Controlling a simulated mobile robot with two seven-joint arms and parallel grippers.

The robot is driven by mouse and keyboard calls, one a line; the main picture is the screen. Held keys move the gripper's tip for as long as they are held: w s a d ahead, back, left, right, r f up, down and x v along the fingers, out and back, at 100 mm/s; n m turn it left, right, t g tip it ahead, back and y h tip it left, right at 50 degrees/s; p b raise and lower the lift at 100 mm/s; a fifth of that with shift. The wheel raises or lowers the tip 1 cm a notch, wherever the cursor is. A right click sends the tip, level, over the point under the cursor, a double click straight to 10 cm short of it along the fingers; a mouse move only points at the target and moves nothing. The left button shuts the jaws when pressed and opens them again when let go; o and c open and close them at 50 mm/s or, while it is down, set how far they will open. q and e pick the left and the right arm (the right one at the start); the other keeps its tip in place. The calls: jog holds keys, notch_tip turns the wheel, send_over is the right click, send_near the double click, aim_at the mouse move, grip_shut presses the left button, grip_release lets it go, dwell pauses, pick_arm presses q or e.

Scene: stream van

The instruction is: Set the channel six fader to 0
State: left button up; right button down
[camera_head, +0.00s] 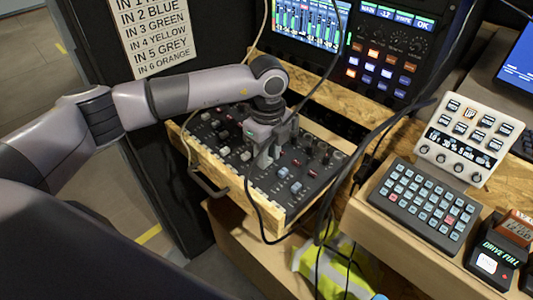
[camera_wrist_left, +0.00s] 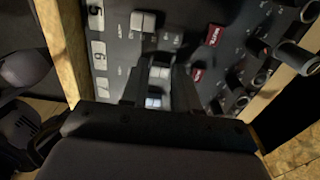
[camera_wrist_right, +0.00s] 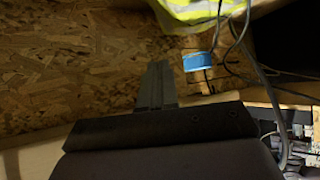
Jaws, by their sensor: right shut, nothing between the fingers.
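The mixer (camera_head: 312,150) lies in a wooden frame, with rows of knobs and fader caps. My left gripper (camera_head: 266,158) reaches down onto its fader area. In the left wrist view, its fingers (camera_wrist_left: 163,70) stand apart, on either side of a pale fader cap (camera_wrist_left: 160,73) roughly in line with the label 6 (camera_wrist_left: 98,53). I cannot tell whether they touch it. Another cap (camera_wrist_left: 153,102) shows deeper between the fingers, and a pale cap (camera_wrist_left: 143,21) sits beyond, near the label 5. My right gripper (camera_wrist_right: 156,85) is shut and empty in the right wrist view, away from the mixer.
A loose dark cable crosses the mixer's front and right side. A button pad (camera_head: 425,204) and a white control box (camera_head: 468,138) stand at the right. A yellow vest (camera_head: 335,272) and blue tape roll (camera_wrist_right: 197,61) lie below. A rack screen (camera_head: 308,22) stands behind.

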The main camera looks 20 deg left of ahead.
pick_arm(q)
jog(key=shift+o, duration=1)
notch_tip(320, 180, up, 7)
jog(key=shift+r, duration=0.1)
